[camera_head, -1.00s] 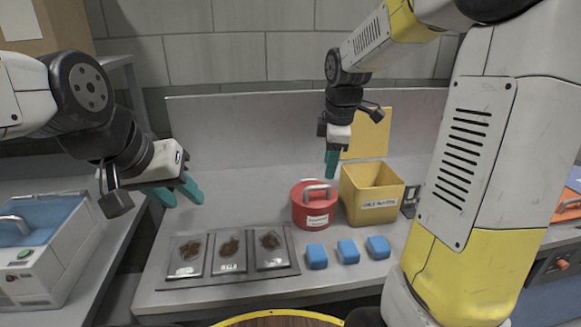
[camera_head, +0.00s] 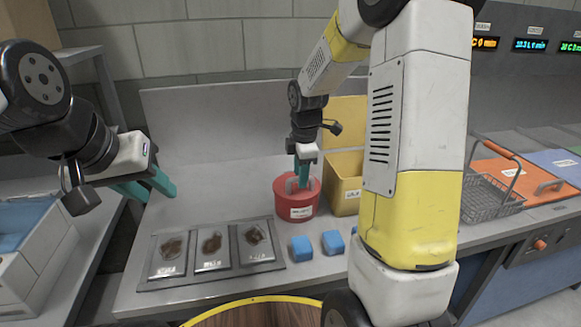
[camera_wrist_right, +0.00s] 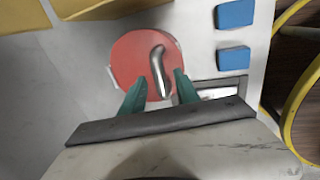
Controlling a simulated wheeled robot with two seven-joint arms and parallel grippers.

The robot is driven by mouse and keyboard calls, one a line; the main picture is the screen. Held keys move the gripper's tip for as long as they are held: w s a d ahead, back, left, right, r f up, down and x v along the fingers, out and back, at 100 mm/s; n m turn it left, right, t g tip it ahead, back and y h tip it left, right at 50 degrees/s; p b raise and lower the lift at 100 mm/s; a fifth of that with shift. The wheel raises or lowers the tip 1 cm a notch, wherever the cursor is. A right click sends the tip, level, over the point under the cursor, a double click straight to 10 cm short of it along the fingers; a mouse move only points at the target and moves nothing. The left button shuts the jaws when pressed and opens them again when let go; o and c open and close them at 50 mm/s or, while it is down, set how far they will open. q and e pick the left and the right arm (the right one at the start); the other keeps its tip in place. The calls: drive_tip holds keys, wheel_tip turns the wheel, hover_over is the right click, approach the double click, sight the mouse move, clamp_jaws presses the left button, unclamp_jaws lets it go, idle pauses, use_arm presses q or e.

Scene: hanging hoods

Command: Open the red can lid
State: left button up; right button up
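The red can (camera_head: 297,211) stands upright on the metal counter, with a white label on its front. Its red lid (camera_wrist_right: 130,58) carries a curved metal handle (camera_wrist_right: 158,68). My right gripper (camera_head: 302,182) points down at the lid from above. In the right wrist view its teal fingers (camera_wrist_right: 158,90) are apart, on either side of the handle's near end. I cannot tell whether they touch the handle. My left gripper (camera_head: 154,187) hangs over the left of the counter, away from the can, its teal fingers apart and empty.
A yellow bin (camera_head: 345,185) stands close right of the can. Several blue blocks (camera_head: 302,248) lie in front. A tray (camera_head: 268,262) with brown pieces lies front left. A wire basket (camera_head: 490,197) is at the right. The back panel (camera_head: 215,130) closes off the rear.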

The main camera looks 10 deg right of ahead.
clamp_jaws()
idle(1.4)
